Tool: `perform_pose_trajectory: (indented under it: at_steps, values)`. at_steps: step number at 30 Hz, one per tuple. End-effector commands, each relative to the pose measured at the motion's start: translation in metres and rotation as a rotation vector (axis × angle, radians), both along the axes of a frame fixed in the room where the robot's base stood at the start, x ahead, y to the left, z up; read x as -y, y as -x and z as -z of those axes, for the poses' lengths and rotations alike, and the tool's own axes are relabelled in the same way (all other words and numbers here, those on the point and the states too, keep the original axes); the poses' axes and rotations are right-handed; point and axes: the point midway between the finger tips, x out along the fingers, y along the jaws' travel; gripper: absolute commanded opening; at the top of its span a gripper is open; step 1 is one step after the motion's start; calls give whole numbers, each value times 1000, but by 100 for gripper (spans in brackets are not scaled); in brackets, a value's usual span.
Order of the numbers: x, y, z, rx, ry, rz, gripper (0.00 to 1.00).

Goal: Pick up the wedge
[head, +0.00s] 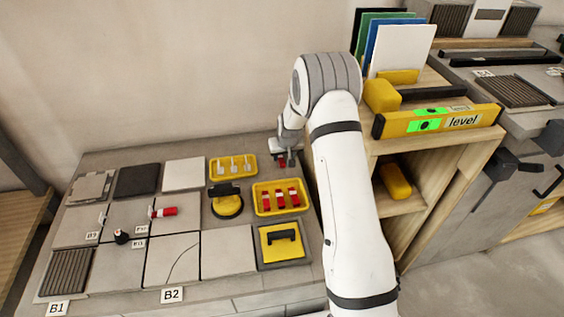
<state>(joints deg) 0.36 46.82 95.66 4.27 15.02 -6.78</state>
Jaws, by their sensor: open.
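Several red wedges (280,199) lie side by side in a yellow tray (256,206) on the right part of the worktop. Another red piece (169,211), with a pale part at its left end, lies on the grey tiles. My gripper (287,162) is low at the back right of the worktop, behind the tray of wedges. It is small and partly hidden by my arm. Its jaws are open. A small red patch (283,162) shows at the jaws; I cannot tell whether it is a wedge between them or behind them.
A second yellow tray (233,166) holds white clips. A yellow suction cup (228,206) and a yellow float with a black handle (282,240) stand nearby. Tiles (199,254) cover the left and front. A wooden shelf with a yellow level (440,120) stands right of my arm.

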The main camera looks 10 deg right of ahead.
Motion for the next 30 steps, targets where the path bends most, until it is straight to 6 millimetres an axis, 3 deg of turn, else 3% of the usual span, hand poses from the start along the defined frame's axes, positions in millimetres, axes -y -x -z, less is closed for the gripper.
perform_pose_trajectory:
  at_steps: [6,14,30]
  values:
    - [-4,-11,34,-2,1,-1,45]
    - [-4,-14,37,-1,1,0,45]
    - [-3,-13,37,-1,1,1,3]
